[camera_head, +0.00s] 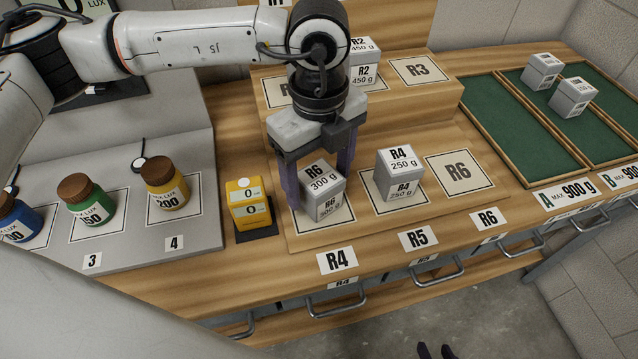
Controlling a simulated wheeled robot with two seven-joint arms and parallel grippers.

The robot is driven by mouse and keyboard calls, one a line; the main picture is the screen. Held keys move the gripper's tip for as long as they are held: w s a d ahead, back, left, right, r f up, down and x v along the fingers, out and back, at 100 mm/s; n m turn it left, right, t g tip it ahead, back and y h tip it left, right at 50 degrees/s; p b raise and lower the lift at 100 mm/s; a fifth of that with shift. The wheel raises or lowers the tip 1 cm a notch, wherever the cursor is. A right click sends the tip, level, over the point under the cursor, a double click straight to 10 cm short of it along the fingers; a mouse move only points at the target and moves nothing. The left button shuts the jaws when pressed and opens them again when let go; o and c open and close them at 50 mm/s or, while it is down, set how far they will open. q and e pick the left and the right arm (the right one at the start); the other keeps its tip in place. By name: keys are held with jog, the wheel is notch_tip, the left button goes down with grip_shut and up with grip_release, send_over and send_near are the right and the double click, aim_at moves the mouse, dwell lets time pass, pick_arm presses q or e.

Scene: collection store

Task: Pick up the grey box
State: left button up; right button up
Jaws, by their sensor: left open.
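A grey box labelled R6 300 g (325,204) stands on the near row of the wooden stand, on the card behind the R4 label. My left gripper (318,190) points down over it and is open, with one dark finger at its left side and the other behind its right side. I cannot tell whether the fingers touch it. Another grey box, labelled R4 250 g (399,184), stands to the right on the middle card. Two dark tips at the bottom edge look like my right gripper (434,351); the rest is out of frame.
A grey box marked R2 450 g (363,74) stands on the upper step, partly behind my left arm. Two grey boxes (543,70) (573,98) sit in green trays (520,126) at right. A yellow meter (248,203) and capped jars (165,190) stand left. The R6 card (460,172) is empty.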

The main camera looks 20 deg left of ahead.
pick_arm(q)
jog(key=c, duration=1.3)
jog(key=shift+c, duration=0.3)
jog(key=shift+r, duration=0.1)
